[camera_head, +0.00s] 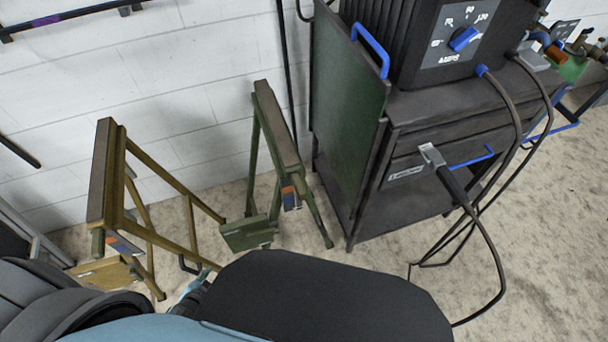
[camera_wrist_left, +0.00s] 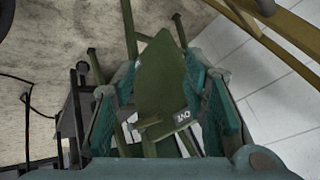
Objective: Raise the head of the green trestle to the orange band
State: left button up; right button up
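The green trestle (camera_head: 277,130) stands by the wall, left of the dark cart, in the head view. A small orange band (camera_head: 288,192) and a blue patch show on its upright below the head. In the left wrist view a green part of the trestle (camera_wrist_left: 160,80) shows between the fingers, with a pale lettered label low on it. My left gripper (camera_wrist_left: 170,95) is open, with its teal fingers apart on either side of that part; contact cannot be told. In the head view it shows only as a teal bit (camera_head: 190,289), mostly hidden by my arm. My right gripper is out of view.
A yellow trestle (camera_head: 104,175) stands close on the left. The dark cart (camera_head: 415,155) carries a welding machine (camera_head: 445,45) on the right. A cable with a clamp (camera_head: 432,155) hangs down its front. Bare floor (camera_head: 545,230) lies at the right.

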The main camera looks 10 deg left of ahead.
aim_at(295, 189)
pick_arm(q)
jog(key=w+d+r+m+t+h+b, duration=0.1)
jog(key=w+r+m+t+h+b, duration=0.2)
jog(key=w+r+m+t+h, duration=0.75)
jog(key=w+d+r+m+g+h+b, duration=0.1)
jog(key=w+d+r+m+g+h, duration=0.2)
jog(key=r+m, duration=0.5)
jog(key=w+d+r+m+g+h+b, duration=0.1)
jog(key=d+r+m+g+h, duration=0.2)
jog(key=d+r+m+g, duration=0.45)
jog(key=w+d+t, duration=0.1)
jog(key=w+d, duration=0.1)
jog(key=d, duration=0.1)
jog(key=w+d+r, duration=0.1)
jog(key=w+d, duration=0.1)
jog(key=d, duration=0.1)
jog(key=w+d+n+t, duration=0.1)
jog(key=w+d, duration=0.2)
jog(key=shift+d+r+t, duration=0.25)
jog(key=shift+r+t, duration=0.05)
jog(key=shift+r, duration=0.1)
jog(key=shift+w+d, duration=0.2)
jog(key=shift+d, duration=0.1)
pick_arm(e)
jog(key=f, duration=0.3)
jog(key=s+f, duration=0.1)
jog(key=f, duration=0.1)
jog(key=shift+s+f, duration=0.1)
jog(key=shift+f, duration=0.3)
